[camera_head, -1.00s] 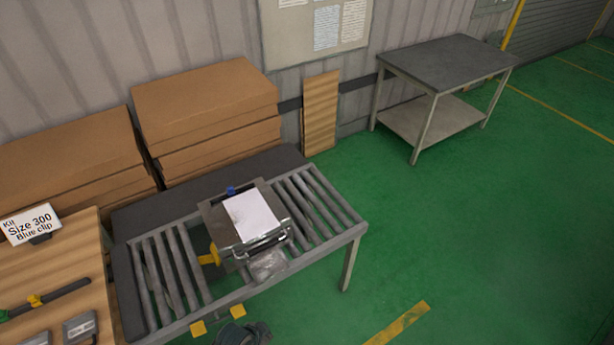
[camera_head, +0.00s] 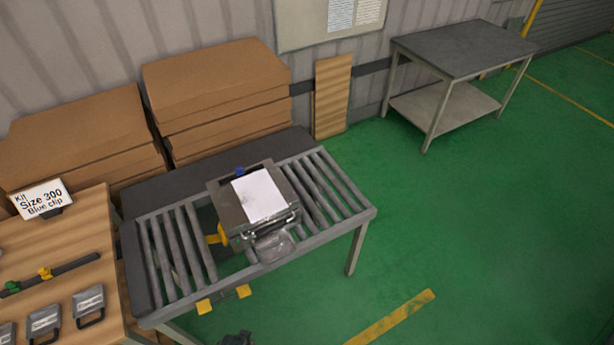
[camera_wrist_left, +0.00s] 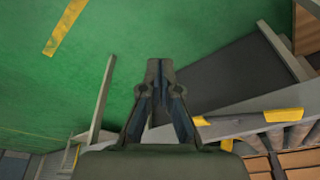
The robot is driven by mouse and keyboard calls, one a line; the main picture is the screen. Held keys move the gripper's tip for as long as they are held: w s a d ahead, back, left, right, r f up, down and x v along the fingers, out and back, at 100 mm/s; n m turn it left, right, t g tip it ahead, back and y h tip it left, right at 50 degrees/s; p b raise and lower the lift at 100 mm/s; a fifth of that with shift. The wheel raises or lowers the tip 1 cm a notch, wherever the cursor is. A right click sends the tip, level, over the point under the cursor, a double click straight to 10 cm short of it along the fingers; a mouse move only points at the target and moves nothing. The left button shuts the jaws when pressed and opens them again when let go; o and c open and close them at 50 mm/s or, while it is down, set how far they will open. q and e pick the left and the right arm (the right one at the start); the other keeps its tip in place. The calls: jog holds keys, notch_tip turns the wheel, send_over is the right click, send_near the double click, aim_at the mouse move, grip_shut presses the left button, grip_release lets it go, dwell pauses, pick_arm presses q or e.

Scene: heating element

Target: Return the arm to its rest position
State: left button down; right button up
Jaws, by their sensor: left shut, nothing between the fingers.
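My left gripper (camera_wrist_left: 158,68) points ahead in the left wrist view, its two fingers together at the tips with nothing between them. Green floor and the edge of a table lie beyond it. In the head view only a small dark part of what looks like my left gripper (camera_head: 237,339) shows at the bottom edge, in front of the roller table (camera_head: 362,216). It is apart from the grey case (camera_head: 230,208) with a white sheet on top, which sits on the rollers. My right gripper is in neither view.
Cardboard boxes (camera_head: 215,80) are stacked behind. A grey table (camera_head: 465,48) stands at back right. Green floor (camera_head: 480,230) at right is clear.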

pick_arm(q)
jog(key=s+a+f+g+b, duration=0.1)
jog(key=s+f, duration=0.3)
jog(key=f, duration=0.5)
jog(key=s+f+b, duration=0.1)
jog(key=s+f, duration=0.2)
jog(key=f, duration=0.5)
jog(key=s+a+f+b, duration=0.1)
jog(key=s+a+f, duration=0.1)
jog(key=s+f, duration=0.8)
jog(key=s, duration=0.3)
jog(key=shift+s+a+f+g, duration=0.2)
jog(key=shift+a+f+g, duration=0.1)
jog(key=shift+g, duration=0.1)
